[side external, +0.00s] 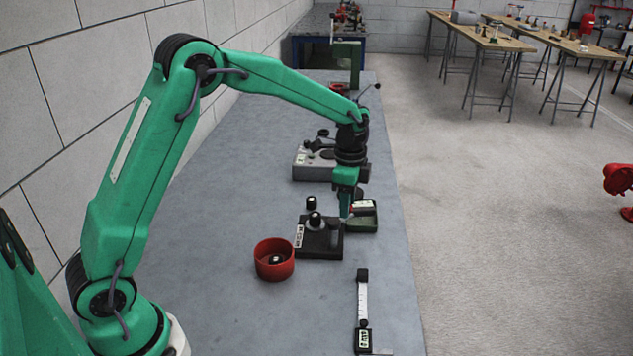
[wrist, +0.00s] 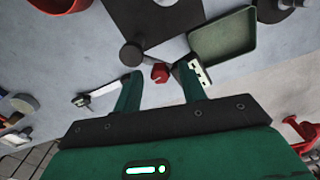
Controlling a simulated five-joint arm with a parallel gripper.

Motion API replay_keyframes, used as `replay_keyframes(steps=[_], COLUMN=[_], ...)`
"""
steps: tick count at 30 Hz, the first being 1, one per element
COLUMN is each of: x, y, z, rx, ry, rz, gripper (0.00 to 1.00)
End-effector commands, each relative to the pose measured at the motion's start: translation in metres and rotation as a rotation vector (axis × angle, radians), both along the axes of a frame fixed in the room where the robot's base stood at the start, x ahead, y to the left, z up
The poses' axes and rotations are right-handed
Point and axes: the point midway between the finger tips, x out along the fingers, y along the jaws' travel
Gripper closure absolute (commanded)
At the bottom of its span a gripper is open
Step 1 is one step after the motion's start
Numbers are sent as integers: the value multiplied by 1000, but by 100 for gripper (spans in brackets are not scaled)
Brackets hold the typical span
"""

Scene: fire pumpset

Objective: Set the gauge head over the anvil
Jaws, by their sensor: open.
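My gripper (side external: 347,206) points down beside the green tray (side external: 363,222), its fingers apart. In the wrist view my gripper (wrist: 160,80) has a small red piece (wrist: 160,72) in the gap between its fingertips; I cannot tell whether it touches either finger. A black block (side external: 320,243) with a white label and round black knobs stands left of the gripper. In the wrist view the block (wrist: 160,25) is beyond the fingertips, with a round black knob (wrist: 131,54) at its near edge. I cannot tell for certain which parts are the gauge head and the anvil.
A red bowl (side external: 274,262) with a small dark part inside stands left of the block. A grey instrument box (side external: 315,163) stands behind. A measuring tool (side external: 363,310) with a white strip lies in front. The bench (side external: 210,270) is clear left of the bowl.

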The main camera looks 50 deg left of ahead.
Motion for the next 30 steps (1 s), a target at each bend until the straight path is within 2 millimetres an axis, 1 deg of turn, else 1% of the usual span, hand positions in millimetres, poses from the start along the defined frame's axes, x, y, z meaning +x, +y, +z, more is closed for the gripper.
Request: replay_keyframes(steps=[4,5,6,10,11,23,30], x=[0,0,0,0,0,0,0], y=[0,0,0,0,0,1,5], z=[0,0,0,0,0,1,1], rx=[0,0,0,0,0,1,1], ry=[0,0,0,0,0,-1,-1], rz=[0,0,0,0,0,22,114], gripper=[59,63,71,96,100,100,100])
